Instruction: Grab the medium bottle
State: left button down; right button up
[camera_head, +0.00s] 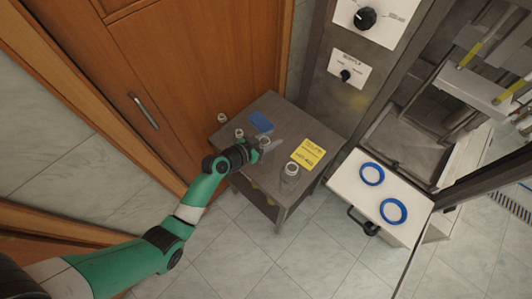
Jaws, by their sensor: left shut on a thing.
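My green left arm reaches in from the lower left to a small grey table (300,118). My left gripper (261,146) is at the table's left side, shut on a grey bottle (264,142). The gripper hides part of this bottle. A larger grey bottle (290,172) stands upright to its right, near the table's front edge, apart from the gripper. Two smaller bottles stand along the left edge, one at the back corner (221,118) and one nearer (239,133). My right gripper is not in view.
A blue item (261,121) and a yellow sign (307,153) lie on the table. To the right is a white panel (350,190) with two blue rings (372,174) and a black handle. A wooden door (190,70) stands behind on the left. The tiled floor in front is clear.

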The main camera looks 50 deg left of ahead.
pick_arm(q)
jog(key=shift+s+f, duration=0.15)
jog(key=shift+f, duration=0.15)
